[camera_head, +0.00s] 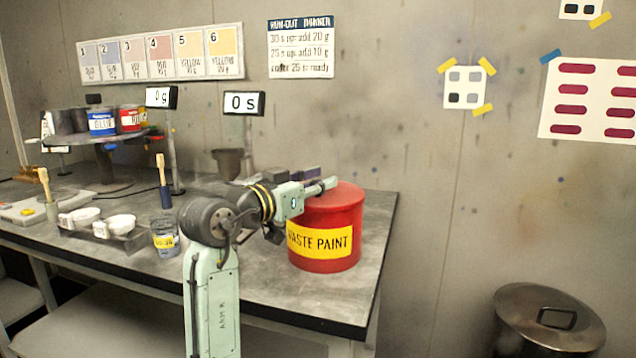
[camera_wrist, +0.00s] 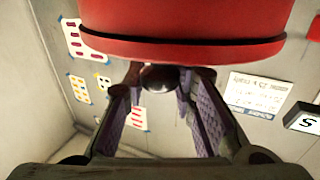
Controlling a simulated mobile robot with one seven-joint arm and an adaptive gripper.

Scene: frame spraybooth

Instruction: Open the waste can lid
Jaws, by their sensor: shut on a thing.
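The red waste paint can (camera_head: 325,264), with a yellow "WASTE PAINT" label, stands upright near the right front corner of the workbench. Its red lid (camera_head: 347,194) appears to sit on the can; I cannot see a clear gap. My gripper (camera_head: 328,184) reaches over the lid from the left, roughly level. In the wrist view, the red lid (camera_wrist: 185,25) fills the top of the picture. A dark round knob (camera_wrist: 160,78) shows beside it, between the purple-padded fingers of my gripper (camera_wrist: 161,74), which is shut on it. The fingers hide the knob in the head view.
A metal bin (camera_head: 548,325) stands on the floor at right. Space above the can looks clear.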

